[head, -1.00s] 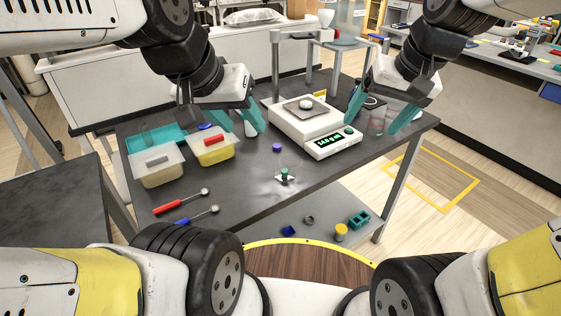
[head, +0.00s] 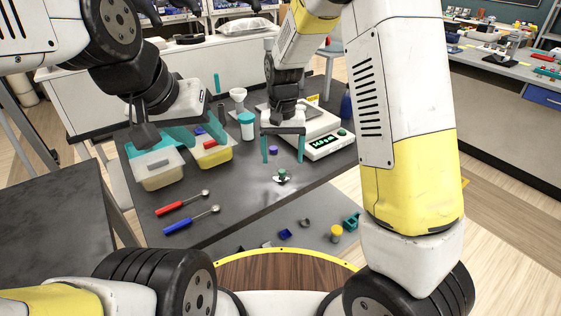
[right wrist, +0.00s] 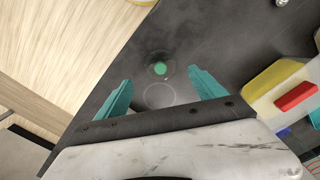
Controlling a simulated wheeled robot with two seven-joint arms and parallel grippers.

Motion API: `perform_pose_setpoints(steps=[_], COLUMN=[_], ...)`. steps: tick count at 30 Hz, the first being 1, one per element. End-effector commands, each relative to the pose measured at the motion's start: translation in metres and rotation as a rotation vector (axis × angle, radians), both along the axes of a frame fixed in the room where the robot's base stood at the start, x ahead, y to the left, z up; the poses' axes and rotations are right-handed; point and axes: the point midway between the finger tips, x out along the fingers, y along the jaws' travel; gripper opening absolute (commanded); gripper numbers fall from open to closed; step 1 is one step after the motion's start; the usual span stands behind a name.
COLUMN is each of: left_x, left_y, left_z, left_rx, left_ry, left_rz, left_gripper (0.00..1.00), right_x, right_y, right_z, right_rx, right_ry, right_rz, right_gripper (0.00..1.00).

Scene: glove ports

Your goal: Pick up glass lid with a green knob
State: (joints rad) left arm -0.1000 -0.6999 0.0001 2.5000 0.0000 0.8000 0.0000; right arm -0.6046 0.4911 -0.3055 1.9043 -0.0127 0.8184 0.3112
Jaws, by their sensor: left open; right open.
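The glass lid's green knob (head: 282,173) stands on the dark table near its front edge. The clear glass around it is hard to make out. In the right wrist view the knob (right wrist: 160,69) shows just beyond the fingertips, between their lines. My right gripper (head: 283,158) is open and empty, its teal fingers pointing down above and behind the lid. It also shows in the right wrist view (right wrist: 160,82). My left gripper (head: 205,141) is open over the yellow-and-clear tubs at the left, apart from the lid.
A purple cap (head: 273,150) lies close behind the lid. A white scale (head: 318,142) stands behind right, a teal-lidded jar (head: 247,125) at the back. A red spoon (head: 180,203) and blue spoon (head: 190,221) lie front left. A faint clear ring shows near the knob in the wrist view.

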Motion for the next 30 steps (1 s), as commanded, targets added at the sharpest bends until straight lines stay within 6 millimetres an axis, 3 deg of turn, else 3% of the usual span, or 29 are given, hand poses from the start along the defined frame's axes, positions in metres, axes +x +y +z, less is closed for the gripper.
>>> perform_pose_setpoints(steps=[9,18,28,30], left_x=[0.000,0.000,0.000,0.000], left_y=[0.000,0.000,0.000,0.000], left_z=[0.000,0.000,0.000,0.000], left_rx=[0.000,0.000,0.000,0.000], left_ry=[0.000,0.000,0.000,0.000], left_rz=[0.000,0.000,0.000,0.000], left_gripper=[0.48,0.48,0.48,0.48], right_x=[-0.004,-0.004,-0.004,-0.004], right_y=[0.002,0.002,0.002,0.002], right_z=[-0.044,-0.049,-0.049,-0.049], right_rx=[-0.001,0.000,0.000,0.000], right_ry=[0.002,-0.001,-0.001,-0.001], right_rz=[0.000,0.001,0.001,0.001], right_gripper=[0.80,0.80,0.17,0.15])
